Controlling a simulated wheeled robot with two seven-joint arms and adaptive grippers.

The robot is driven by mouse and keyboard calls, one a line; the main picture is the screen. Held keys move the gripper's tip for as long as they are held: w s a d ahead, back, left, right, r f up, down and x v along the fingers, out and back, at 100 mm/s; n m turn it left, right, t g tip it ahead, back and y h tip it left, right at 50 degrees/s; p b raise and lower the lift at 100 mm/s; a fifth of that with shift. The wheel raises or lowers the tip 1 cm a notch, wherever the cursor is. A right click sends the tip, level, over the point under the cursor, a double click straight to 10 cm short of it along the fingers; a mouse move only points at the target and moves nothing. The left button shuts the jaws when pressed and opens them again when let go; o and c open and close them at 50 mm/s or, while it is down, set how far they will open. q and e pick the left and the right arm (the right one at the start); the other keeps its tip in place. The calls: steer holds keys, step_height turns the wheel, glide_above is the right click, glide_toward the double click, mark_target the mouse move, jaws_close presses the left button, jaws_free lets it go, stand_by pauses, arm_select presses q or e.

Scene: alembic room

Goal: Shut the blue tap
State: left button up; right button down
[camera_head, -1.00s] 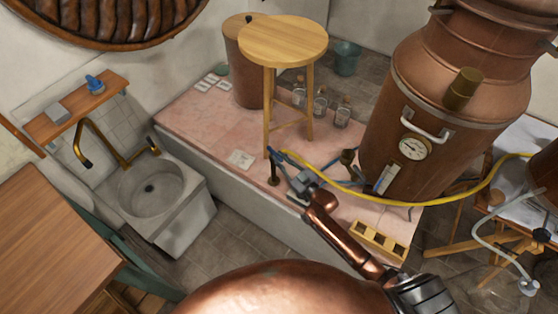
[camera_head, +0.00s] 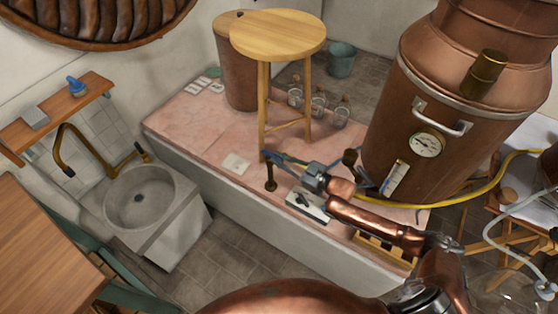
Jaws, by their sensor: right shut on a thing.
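The blue tap (camera_head: 266,155) is a small blue handle above a thin dark bronze post on the pink-tiled platform, near the front edge, by the stool's front leg. My right gripper (camera_head: 281,160) reaches in from the right and is shut on the blue tap's handle. The fingers partly cover the handle, so its exact angle is hard to read. The dark post (camera_head: 271,182) stands upright below it. My left gripper is not in view.
A wooden stool (camera_head: 278,35) stands just behind the tap. A copper still (camera_head: 420,120) with a gauge and a yellow hose (camera_head: 455,195) is at the right. Glass bottles (camera_head: 318,106) stand behind. A stone sink (camera_head: 140,200) is left, across open floor.

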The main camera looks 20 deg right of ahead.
steer(key=shift+r, duration=0.1)
steer(key=c, duration=1.9)
jaws_free()
steer(key=v, duration=0.7)
steer(key=shift+s, duration=0.25)
